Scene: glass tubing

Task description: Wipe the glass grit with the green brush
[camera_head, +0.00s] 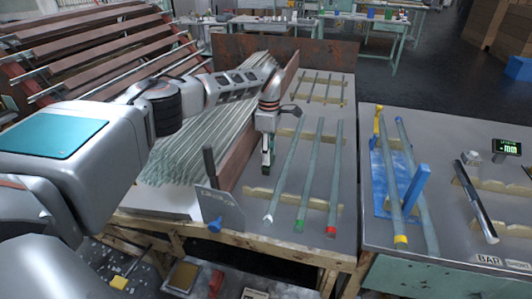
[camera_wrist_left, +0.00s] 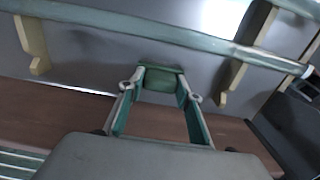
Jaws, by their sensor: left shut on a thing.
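My left gripper (camera_head: 268,141) reaches over the middle of the grey table (camera_head: 337,202) and points down. It is shut on a small green brush (camera_head: 267,161), held upright beside the wooden rail left of the tubes. In the left wrist view the green brush (camera_wrist_left: 160,77) shows between the fingertips (camera_wrist_left: 158,86). I cannot tell whether the brush touches the table. No glass grit can be made out clearly on the surface. My right gripper is not in view.
Glass tubes with white, green and red ends (camera_head: 308,180) lie on wooden supports (camera_head: 320,205) right of the brush. A pile of thin tubes (camera_head: 200,140) lies left of the rail (camera_head: 237,165). A second table (camera_head: 447,215) on the right holds more tubes and a blue stand.

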